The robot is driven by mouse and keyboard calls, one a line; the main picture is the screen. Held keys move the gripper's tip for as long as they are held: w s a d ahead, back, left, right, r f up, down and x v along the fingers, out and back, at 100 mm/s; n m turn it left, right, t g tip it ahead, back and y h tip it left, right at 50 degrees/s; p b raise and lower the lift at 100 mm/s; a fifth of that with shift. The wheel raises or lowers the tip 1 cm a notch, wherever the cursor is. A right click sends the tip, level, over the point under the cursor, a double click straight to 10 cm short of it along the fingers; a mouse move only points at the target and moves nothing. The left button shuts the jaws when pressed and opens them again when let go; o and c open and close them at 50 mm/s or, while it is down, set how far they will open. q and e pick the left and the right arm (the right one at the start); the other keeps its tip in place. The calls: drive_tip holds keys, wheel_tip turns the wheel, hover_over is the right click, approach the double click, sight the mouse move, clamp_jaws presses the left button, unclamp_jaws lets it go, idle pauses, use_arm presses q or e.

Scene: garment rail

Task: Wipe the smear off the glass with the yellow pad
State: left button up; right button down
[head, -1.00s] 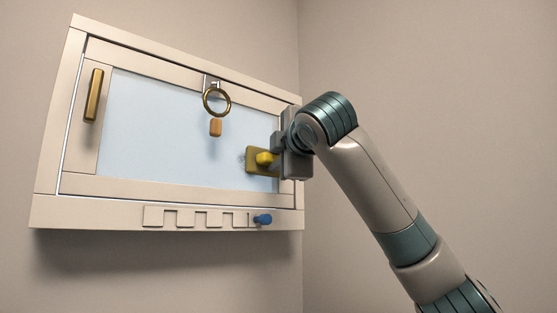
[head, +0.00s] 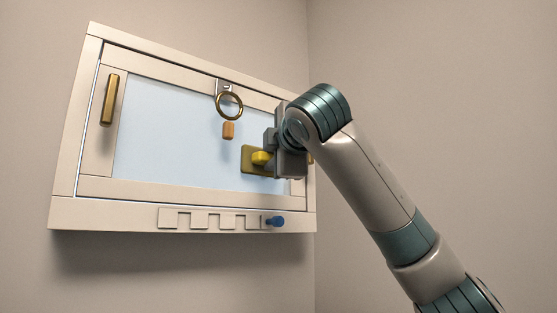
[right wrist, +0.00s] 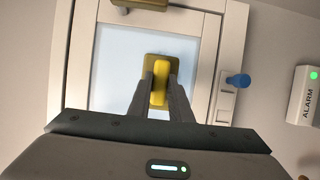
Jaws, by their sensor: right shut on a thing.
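The yellow pad (head: 249,161) has a brighter yellow grip and lies against the right part of the pale blue glass (head: 165,130). It also shows in the right wrist view (right wrist: 159,72), face-on to the glass. My right gripper (head: 268,158) is shut on the pad's grip, one finger on each side of it. No smear shows clearly on the bare glass now; the glass behind the pad is hidden. My left gripper is in no view.
A brass ring (head: 229,105) hangs at the top of the glass, above an orange block (head: 228,130). A brass handle (head: 110,99) is on the left of the frame. A blue knob (head: 275,221) sticks out below. An alarm box (right wrist: 307,95) is on the wall at right.

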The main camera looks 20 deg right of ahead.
drive_tip(key=shift+s+a, duration=0.2)
drive_tip(key=shift+a, duration=0.35)
drive_tip(key=shift+s+a, duration=0.15)
drive_tip(key=shift+a, duration=0.4)
drive_tip(key=shift+s, duration=0.1)
drive_tip(key=shift+s+f+b, duration=0.1)
drive_tip(key=shift+s+b, duration=0.05)
drive_tip(key=shift+b, duration=0.25)
drive_tip(key=shift+s+d+b, duration=0.25)
drive_tip(key=shift+s+b, duration=0.15)
drive_tip(key=shift+s, duration=0.25)
drive_tip(key=s, duration=0.1)
drive_tip(key=s+d+b, duration=0.1)
drive_tip(key=s, duration=0.1)
drive_tip(key=shift+s+d+b, duration=0.25)
drive_tip(key=shift+s+b, duration=0.15)
drive_tip(key=shift+s, duration=0.1)
